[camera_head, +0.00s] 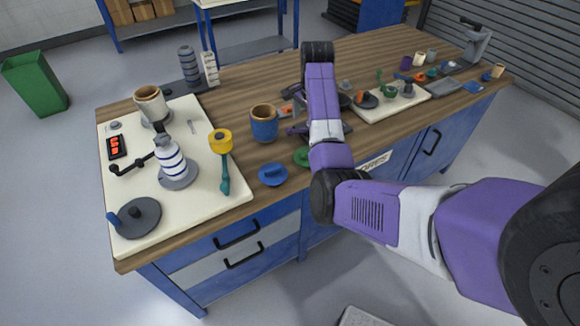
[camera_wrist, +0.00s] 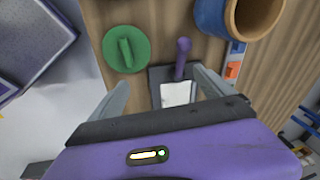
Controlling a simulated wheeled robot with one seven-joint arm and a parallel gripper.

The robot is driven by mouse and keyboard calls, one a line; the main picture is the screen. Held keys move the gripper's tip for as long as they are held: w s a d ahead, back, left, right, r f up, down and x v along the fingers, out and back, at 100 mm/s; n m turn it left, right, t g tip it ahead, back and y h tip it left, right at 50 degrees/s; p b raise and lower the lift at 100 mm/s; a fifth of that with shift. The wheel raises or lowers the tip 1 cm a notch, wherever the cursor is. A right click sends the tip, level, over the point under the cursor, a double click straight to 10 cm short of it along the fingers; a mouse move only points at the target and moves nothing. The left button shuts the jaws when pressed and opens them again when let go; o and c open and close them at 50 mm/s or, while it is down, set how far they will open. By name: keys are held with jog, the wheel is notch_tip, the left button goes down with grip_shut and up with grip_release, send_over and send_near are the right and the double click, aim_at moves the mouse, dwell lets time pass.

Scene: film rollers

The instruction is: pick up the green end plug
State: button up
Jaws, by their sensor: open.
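The green end plug (camera_wrist: 126,48) is a round green disc with a raised bar grip across it. It lies flat on the wooden bench near its edge. In the head view only part of the green end plug (camera_head: 301,157) shows, as my arm covers the rest. In the wrist view my gripper (camera_wrist: 160,88) is open, with its two grey fingers spread and nothing held. The plug is above and left of the fingers in that view, apart from them.
A blue roll with a brown core (camera_head: 264,127) stands close by. A similar blue plug (camera_head: 272,175) lies left of the green one. A cream board (camera_head: 240,185) is further left.

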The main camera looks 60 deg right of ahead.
jog(key=m+g+y, duration=0.1)
jog(key=y, duration=0.1)
send_over(307, 156)
jog(key=shift+w+d+f, duration=0.15)
jog(key=shift+d+f, duration=0.2)
jog(key=shift+f, duration=0.4)
jog(key=shift+m, duration=0.3)
jog(key=shift+d+f+p, duration=0.2)
jog(key=shift+f+p, duration=0.35)
jog(key=shift+f, duration=3.3)
jog(key=c, duration=1.1)
jog(key=shift+r, duration=0.15)
